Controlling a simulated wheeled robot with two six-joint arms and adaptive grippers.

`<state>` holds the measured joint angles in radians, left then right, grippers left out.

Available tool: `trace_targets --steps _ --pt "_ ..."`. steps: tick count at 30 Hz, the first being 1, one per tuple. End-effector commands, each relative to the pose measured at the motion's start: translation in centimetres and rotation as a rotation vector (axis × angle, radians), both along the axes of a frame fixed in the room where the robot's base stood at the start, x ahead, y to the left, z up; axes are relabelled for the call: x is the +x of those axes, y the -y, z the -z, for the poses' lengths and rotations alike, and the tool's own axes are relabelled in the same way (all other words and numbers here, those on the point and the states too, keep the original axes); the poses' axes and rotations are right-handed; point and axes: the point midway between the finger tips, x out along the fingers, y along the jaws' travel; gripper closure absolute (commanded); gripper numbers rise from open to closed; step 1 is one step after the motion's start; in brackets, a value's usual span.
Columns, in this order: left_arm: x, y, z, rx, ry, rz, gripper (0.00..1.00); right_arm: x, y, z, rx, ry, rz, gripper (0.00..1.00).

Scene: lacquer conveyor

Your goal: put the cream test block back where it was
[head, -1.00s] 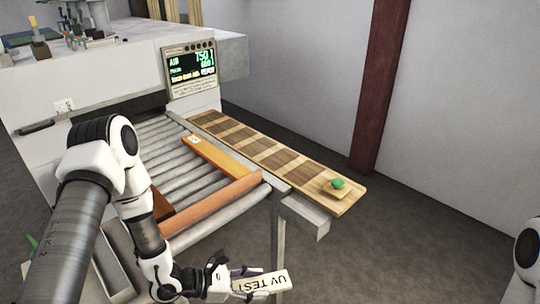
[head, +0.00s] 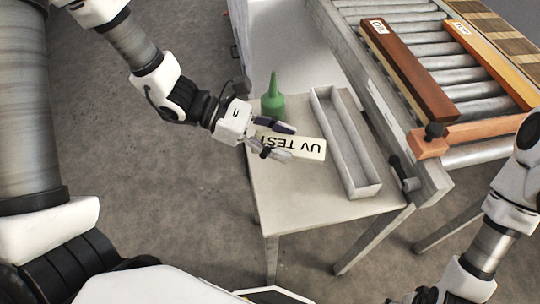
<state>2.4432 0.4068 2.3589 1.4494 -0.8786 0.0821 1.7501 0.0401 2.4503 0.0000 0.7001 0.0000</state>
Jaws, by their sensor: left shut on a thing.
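The cream test block (head: 311,150), a pale bar with dark "UV TEST" lettering, is in the jaws of my left gripper (head: 281,141). The gripper is shut on its left part, and the lettering reads upside down. The block is over the small pale side table (head: 310,203), left of an open grey trough (head: 345,150). I cannot tell whether it touches the tabletop. My right arm shows at the right edge, but its gripper is not in view.
A green bottle with a pointed nozzle (head: 272,104) stands close behind the left gripper. Right of the table is the roller conveyor (head: 478,107) with a dark brown board (head: 408,72) and an orange board (head: 490,60). The tabletop's front part is clear.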

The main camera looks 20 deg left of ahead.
Motion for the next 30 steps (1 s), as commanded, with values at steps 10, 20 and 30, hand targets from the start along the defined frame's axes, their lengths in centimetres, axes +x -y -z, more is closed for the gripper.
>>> trace_targets --steps 10,20,30 --pt "-0.1 0.0 6.8 0.001 -0.007 -0.003 0.84 0.0 0.0 0.8 0.0 0.0 0.0 0.24" --pt "0.0 0.0 8.5 0.0 0.0 -0.002 0.84 0.0 0.0 0.9 0.0 0.0 0.0 0.24" --pt "0.0 0.0 8.8 0.0 -0.001 -0.003 0.24 0.0 0.0 1.2 0.0 0.0 0.0 0.24"
